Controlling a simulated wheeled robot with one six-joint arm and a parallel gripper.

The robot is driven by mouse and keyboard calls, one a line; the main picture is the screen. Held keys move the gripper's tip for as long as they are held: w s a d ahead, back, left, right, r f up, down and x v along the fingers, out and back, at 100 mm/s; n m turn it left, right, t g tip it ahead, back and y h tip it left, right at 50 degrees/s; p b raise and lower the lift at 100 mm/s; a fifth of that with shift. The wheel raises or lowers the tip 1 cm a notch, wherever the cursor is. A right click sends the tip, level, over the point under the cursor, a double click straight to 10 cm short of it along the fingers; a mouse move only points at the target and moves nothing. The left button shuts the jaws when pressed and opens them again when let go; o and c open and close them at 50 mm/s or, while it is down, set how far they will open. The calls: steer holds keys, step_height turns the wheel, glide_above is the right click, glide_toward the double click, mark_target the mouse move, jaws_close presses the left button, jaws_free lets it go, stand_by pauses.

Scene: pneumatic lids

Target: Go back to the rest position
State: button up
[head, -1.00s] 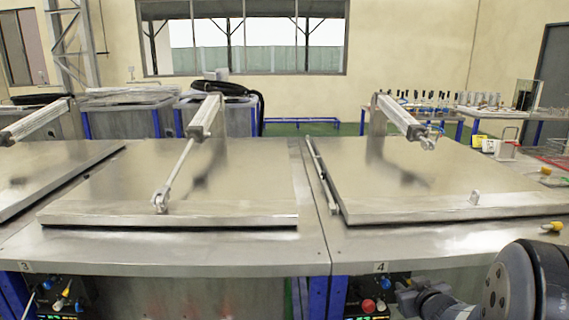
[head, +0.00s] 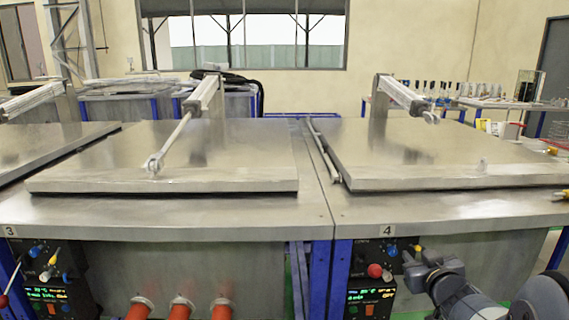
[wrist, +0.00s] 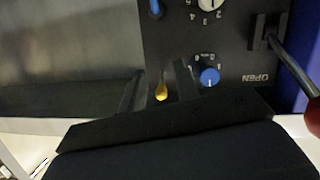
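My gripper (head: 412,262) is at the control panel (head: 372,290) under the tank marked 4, at the lower right of the head view. In the wrist view my gripper (wrist: 158,85) shows two dark fingers with a gap between them. A yellow-tipped lever (wrist: 162,92) shows in that gap; I cannot tell whether the fingers touch it. A blue knob (wrist: 209,76) is just right of the fingers, near the upside-down word OPEN. A red-ended lever (wrist: 313,115) is at the right edge. The lid of tank 4 (head: 420,155) lies flat, with its cylinder (head: 400,95) apart from the lid lug.
Tank 3's lid (head: 190,165) also lies flat, with its cylinder rod (head: 172,138) joined to it. Tank 3's panel (head: 48,285) is at the lower left. Orange-red pipe ends (head: 180,307) stick out below tank 3. Blue posts (head: 340,270) stand between the tanks.

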steer(key=shift+f+t+b, duration=0.55)
steer(key=shift+t+b, duration=0.35)
steer(key=shift+b, duration=2.45)
steer(key=shift+r+t+b, duration=0.1)
steer(key=shift+t+b, duration=0.3)
steer(key=shift+b, duration=1.1)
steer(key=shift+a+r, duration=0.1)
